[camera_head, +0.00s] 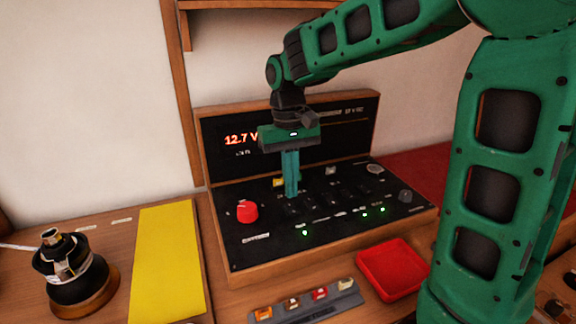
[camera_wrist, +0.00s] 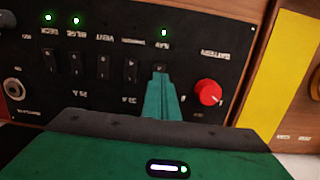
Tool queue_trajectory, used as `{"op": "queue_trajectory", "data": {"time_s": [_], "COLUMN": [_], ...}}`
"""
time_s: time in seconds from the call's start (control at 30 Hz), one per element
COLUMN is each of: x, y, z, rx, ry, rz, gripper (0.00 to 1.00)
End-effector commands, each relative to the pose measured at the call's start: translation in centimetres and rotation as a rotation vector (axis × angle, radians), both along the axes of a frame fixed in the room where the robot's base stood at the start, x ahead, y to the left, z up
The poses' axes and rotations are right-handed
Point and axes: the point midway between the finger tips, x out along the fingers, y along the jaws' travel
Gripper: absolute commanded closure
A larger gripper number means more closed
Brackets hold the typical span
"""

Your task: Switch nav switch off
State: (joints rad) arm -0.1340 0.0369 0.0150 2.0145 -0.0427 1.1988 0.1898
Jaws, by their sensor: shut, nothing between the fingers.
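The black switch panel (camera_head: 330,222) lies in a wooden case. In the wrist view the NAV label stands above my fingertips, with its green light (camera_wrist: 164,33) lit. This light also shows lit in the head view (camera_head: 305,232). My gripper (camera_head: 291,192) is shut and empty, its teal fingers pointing down at the panel. In the wrist view my fingertips (camera_wrist: 160,76) cover the spot below the NAV label, so the nav switch is mostly hidden. I cannot tell whether they touch it.
A red battery knob (camera_head: 247,211) stands left of my fingers in the head view. The DECK light (camera_wrist: 47,17) and BILGE light (camera_wrist: 76,20) are lit. The upright lid reads 12.7 V (camera_head: 240,139). A red tray (camera_head: 392,270) and a fuse holder (camera_head: 306,303) lie in front.

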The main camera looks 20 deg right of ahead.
Motion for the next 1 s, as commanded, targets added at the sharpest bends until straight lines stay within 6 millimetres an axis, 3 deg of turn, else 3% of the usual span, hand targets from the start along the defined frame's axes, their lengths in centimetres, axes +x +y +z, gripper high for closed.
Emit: {"op": "queue_trajectory", "data": {"time_s": [0.1, 0.3, 0.73, 1.0], "x": [-0.3, -0.4, -0.5, -1.6], "y": [0.0, 0.0, 0.0, 0.0], "z": [-1.8, -3.6, -4.0, -5.3], "rx": [0.000, 0.000, 0.000, -0.001], "ry": [0.001, 0.001, -0.001, 0.009], "rz": [0.001, 0.001, 0.001, 0.001], "gripper": [1.00, 1.00, 1.00, 1.00]}}
